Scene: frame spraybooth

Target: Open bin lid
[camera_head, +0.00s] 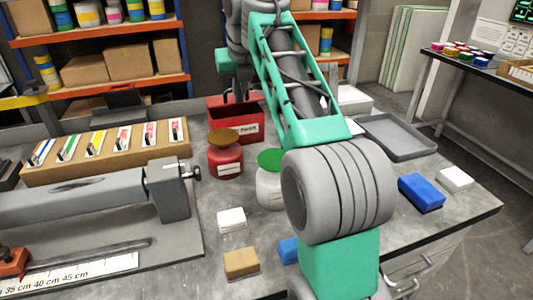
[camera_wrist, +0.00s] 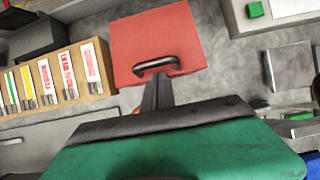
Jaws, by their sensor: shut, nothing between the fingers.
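The red bin (camera_head: 245,127) with a white paint label stands at the back of the workbench. In the wrist view its flat red lid (camera_wrist: 160,35) has a dark curved handle (camera_wrist: 156,63) at the near edge. The lid looks closed there. My gripper (camera_wrist: 157,78) is shut, with its fingertips close to the handle; I cannot tell whether they touch it. In the head view my gripper (camera_head: 238,97) is over the bin and my arm hides part of it.
A red jar (camera_head: 225,160) and a white jar with a green lid (camera_head: 270,188) stand in front of the bin. A wooden rack (camera_head: 110,152) of labelled cards is to its left, a grey tray (camera_head: 397,137) to the right. A blue block (camera_head: 421,192) lies near the right edge.

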